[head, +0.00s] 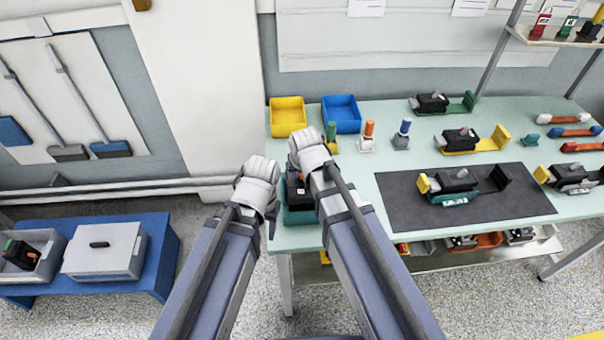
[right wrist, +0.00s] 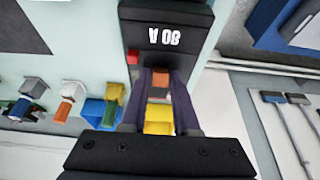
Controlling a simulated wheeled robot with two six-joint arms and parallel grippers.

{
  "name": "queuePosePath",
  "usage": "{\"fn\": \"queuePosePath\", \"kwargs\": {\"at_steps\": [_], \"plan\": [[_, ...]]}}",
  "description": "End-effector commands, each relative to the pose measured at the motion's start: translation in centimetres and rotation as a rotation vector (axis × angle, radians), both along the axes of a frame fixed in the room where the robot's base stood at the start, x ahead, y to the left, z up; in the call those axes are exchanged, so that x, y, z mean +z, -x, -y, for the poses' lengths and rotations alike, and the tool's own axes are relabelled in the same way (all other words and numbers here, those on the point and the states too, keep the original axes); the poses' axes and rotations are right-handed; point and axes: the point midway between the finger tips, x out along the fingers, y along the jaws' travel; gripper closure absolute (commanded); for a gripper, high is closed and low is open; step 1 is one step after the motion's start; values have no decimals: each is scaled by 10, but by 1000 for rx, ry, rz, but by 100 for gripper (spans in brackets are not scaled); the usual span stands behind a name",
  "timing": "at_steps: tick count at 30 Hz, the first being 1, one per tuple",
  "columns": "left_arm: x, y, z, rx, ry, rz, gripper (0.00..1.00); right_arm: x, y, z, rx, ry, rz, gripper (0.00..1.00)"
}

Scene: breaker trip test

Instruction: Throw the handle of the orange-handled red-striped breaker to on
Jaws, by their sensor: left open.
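A black breaker on a teal base (head: 299,213) stands at the table's left front corner, mostly hidden by my arms. In the head view my right gripper (head: 312,165) is over this breaker. My left gripper (head: 262,195) is open, just left of it; its fingertips are hard to see.
A yellow bin (head: 287,115) and a blue bin (head: 341,113) stand behind. Upright orange-topped (head: 367,135) and blue-topped (head: 402,134) pieces stand right of them. Other breakers sit on a dark mat (head: 410,205) and around it. A blue bench (head: 160,262) is at left.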

Motion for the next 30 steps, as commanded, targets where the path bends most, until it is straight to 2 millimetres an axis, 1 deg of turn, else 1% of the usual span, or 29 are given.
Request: {"fn": "queuePosePath", "kwargs": {"at_steps": [1, 7, 22, 26, 30], "plan": [[0, 0, 0, 0, 0, 0, 48, 0, 0, 0, 0, 0, 0, 78], [0, 0, 0, 0, 0, 0, 48, 0, 0, 0, 0, 0, 0, 100], [3, 0, 0, 0, 0, 0, 48, 1, -2, 0, 0, 0, -21, 100], [9, 0, 0, 0, 0, 0, 48, 3, -8, -1, 0, -1, -74, 100], [16, 0, 0, -1, 0, 0, 48, 4, -14, -1, -2, -1, -169, 100]]}}
